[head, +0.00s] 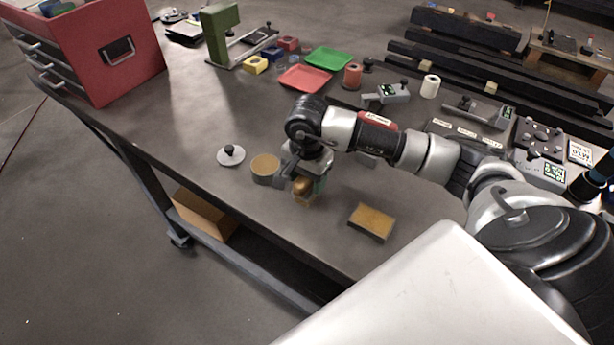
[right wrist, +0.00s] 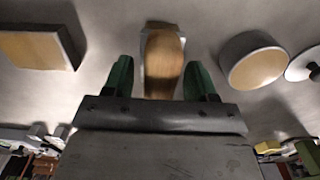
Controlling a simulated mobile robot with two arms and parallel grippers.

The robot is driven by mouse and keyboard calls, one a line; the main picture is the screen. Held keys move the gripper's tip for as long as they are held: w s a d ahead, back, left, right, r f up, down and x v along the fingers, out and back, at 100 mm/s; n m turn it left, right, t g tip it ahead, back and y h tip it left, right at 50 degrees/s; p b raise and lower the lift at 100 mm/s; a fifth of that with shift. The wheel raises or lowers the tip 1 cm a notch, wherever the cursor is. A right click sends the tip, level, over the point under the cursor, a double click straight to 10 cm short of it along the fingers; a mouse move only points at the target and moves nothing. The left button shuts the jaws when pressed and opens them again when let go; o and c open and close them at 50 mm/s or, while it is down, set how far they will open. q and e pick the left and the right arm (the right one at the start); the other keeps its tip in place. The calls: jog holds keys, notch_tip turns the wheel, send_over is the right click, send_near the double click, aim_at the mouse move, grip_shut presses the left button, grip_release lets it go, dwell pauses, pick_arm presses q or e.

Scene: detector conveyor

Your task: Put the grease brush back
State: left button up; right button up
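The grease brush (head: 303,188) has a brown wooden handle and is on the bench near its front edge. In the right wrist view the brush (right wrist: 163,60) shows its handle with grey edges around it. My right gripper (right wrist: 159,78) is open, its green fingers on either side of the brush with gaps between. In the head view the right gripper (head: 309,182) partly hides the brush. A round grey tin with a tan top (head: 265,168) stands just left of it, also in the wrist view (right wrist: 254,62). My left gripper is not in view.
A grey lid with a black knob (head: 231,155) lies left of the tin. A rectangular tan-topped block (head: 371,222) lies right of the brush. Red and green trays (head: 305,78), a green stand (head: 220,38) and a red tool chest (head: 115,50) are farther back. The bench front is mostly clear.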

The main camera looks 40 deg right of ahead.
jog(key=shift+r, duration=0.5)
notch_tip(320, 180, up, 11)
jog(key=b, duration=0.2)
jog(key=shift+r+b, duration=0.2)
jog(key=shift+b, duration=0.2)
jog(key=shift+f, duration=0.1)
